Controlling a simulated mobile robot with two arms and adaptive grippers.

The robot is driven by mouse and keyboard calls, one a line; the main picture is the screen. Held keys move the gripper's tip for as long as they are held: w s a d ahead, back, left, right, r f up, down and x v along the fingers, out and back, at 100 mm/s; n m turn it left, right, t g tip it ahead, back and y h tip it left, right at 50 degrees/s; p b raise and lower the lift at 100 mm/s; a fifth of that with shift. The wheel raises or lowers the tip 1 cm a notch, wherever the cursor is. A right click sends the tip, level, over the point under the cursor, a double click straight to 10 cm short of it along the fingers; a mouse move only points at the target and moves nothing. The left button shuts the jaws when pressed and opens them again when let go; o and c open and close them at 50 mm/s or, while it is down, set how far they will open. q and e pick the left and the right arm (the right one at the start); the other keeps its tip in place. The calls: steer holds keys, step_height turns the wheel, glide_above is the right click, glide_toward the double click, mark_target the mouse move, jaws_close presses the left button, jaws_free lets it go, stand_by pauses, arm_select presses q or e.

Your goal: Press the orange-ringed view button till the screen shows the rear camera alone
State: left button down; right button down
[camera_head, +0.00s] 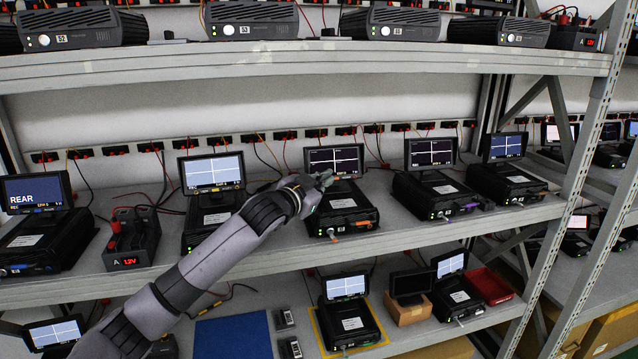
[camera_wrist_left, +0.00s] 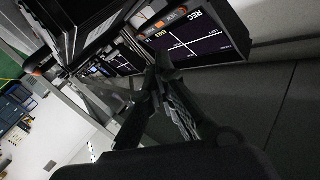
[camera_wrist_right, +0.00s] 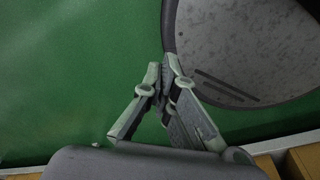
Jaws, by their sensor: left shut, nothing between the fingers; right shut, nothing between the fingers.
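A black recorder (camera_head: 341,212) stands on the middle shelf with a small monitor (camera_head: 335,160) at its back. The screen is dark and split into four panes by white lines; it also shows upside down in the left wrist view (camera_wrist_left: 195,38). My left gripper (camera_head: 323,181) is shut and empty at the monitor's lower edge, over the recorder's top. In the left wrist view its fingertips (camera_wrist_left: 161,64) are close below the screen; I cannot tell whether they touch. My right gripper (camera_wrist_right: 163,66) is shut and empty, away from the shelves.
Similar recorders stand on both sides, one on the right (camera_head: 435,195) and one on the left (camera_head: 209,208). A monitor at far left (camera_head: 37,192) reads REAR. The upper shelf (camera_head: 300,65) runs above. The right gripper is over green floor (camera_wrist_right: 70,70).

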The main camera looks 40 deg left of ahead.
arm_select(q)
steer(key=shift+w+a+f+p, duration=0.3)
steer(key=shift+w+a+p, duration=0.05)
steer(key=shift+w+a, duration=0.45)
steer(key=shift+w+a+f, duration=0.1)
steer(key=shift+w+a, duration=0.15)
steer(key=shift+w+a+f, duration=0.15)
steer(key=shift+a, duration=0.1)
arm_select(e)
steer(key=shift+s+d+r, duration=0.1)
steer(key=shift+s+r, duration=0.1)
steer(key=shift+s, duration=0.4)
steer(key=shift+s+d+r, duration=0.1)
steer(key=shift+s+r, duration=0.05)
steer(key=shift+s, duration=0.4)
steer(key=shift+w+a, duration=0.15)
steer(key=shift+w, duration=0.2)
arm_select(q)
steer(key=shift+w+a+p, duration=0.1)
steer(key=shift+p, duration=0.25)
arm_select(e)
steer(key=shift+r, duration=0.2)
arm_select(q)
steer(key=shift+w+a, duration=0.1)
steer(key=shift+w+a+f, duration=0.1)
steer(key=shift+f, duration=0.05)
arm_select(e)
steer(key=shift+r, duration=0.2)
